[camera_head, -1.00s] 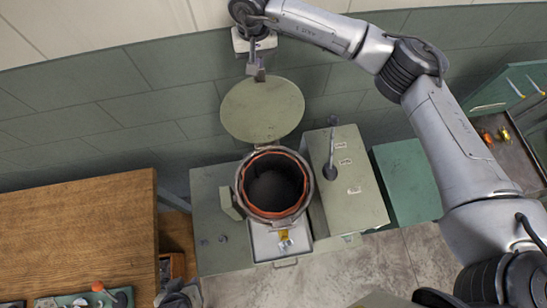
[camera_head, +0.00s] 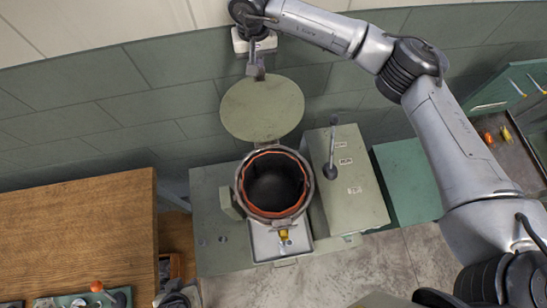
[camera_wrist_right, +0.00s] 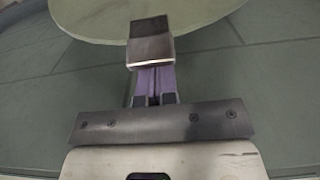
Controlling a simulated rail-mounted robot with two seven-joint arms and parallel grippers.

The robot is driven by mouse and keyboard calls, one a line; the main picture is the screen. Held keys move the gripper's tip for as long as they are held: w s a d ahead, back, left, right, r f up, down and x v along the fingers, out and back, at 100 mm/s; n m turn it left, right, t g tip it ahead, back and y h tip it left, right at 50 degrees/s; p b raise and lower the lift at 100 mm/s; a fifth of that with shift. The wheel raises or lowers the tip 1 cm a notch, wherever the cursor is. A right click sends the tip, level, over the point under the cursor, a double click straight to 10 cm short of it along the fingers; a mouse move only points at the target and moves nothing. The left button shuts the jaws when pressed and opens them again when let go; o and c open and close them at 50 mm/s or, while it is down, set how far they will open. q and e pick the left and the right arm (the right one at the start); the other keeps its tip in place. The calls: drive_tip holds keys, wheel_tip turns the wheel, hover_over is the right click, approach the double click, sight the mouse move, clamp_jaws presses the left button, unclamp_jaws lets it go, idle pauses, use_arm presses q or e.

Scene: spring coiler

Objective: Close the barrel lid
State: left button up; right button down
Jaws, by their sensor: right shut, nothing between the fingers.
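The barrel (camera_head: 273,213) is open, with a dark inside and an orange-red inner rim. Its round green lid (camera_head: 262,108) stands raised on the far side of the barrel. My right gripper (camera_head: 256,72) is at the lid's far upper edge, reaching from above. It is shut with nothing between its fingers. In the right wrist view the shut fingertips (camera_wrist_right: 149,38) overlap the edge of the lid (camera_wrist_right: 105,15); I cannot tell whether they touch it. My left gripper is not in view.
The barrel stands in a green machine (camera_head: 222,240) with a box housing and an upright lever (camera_head: 332,150) to its right. A wooden table (camera_head: 80,230) is at left. A green cabinet (camera_head: 408,180) and a tool tray (camera_head: 510,150) are at right. The tiled wall is close behind the lid.

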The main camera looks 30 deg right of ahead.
drive_tip(key=shift+f+b, duration=1.1)
drive_tip(key=shift+f, duration=0.3)
drive_tip(key=shift+s+a+r+p, duration=0.15)
drive_tip(key=shift+s+r, duration=0.05)
drive_tip(key=shift+s, duration=0.25)
drive_tip(key=shift+s+a+r+p, duration=0.1)
drive_tip(key=shift+s+r+p, duration=0.1)
drive_tip(key=shift+s, duration=0.45)
